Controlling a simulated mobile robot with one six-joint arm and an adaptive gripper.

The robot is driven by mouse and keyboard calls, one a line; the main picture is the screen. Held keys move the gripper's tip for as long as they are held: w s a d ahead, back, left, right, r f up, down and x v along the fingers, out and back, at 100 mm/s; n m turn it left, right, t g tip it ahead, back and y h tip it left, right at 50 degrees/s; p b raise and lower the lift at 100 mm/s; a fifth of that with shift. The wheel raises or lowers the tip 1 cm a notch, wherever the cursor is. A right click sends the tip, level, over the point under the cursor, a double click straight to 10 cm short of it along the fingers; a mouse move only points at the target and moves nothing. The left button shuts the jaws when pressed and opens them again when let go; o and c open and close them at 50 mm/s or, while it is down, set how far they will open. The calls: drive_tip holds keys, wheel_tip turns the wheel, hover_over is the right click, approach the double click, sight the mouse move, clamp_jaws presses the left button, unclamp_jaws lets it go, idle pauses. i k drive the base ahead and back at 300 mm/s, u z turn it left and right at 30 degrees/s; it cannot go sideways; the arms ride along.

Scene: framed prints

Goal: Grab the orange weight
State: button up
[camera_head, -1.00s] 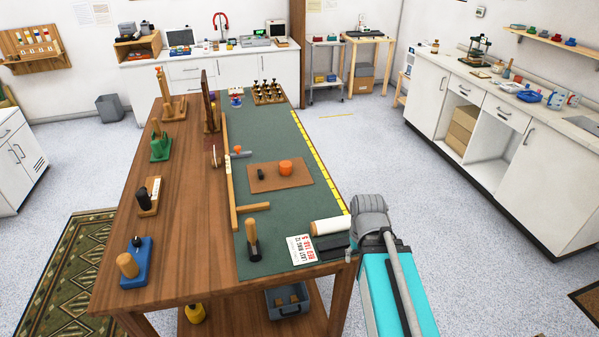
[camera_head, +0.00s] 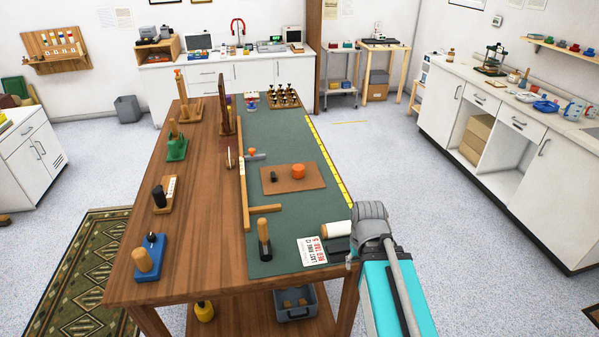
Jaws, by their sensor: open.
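The orange weight (camera_head: 298,171) is a short round cylinder standing on a brown board (camera_head: 311,183) on the green mat of the workbench. A small dark piece (camera_head: 274,176) is on the same board, left of the weight and apart from it. My arm shows at the lower right, a teal link with a grey joint, beside the bench's right edge. It is well short of the weight in the picture. I cannot make out my gripper's fingers. Nothing hides the weight.
A wooden strip (camera_head: 243,185) borders the mat's left side. Open floor lies right of the bench, before white cabinets (camera_head: 500,150).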

sight(298, 170)
drive_tip(key=u, duration=0.05)
drive_tip(key=i, duration=0.9)
drive_tip(key=z, duration=0.05)
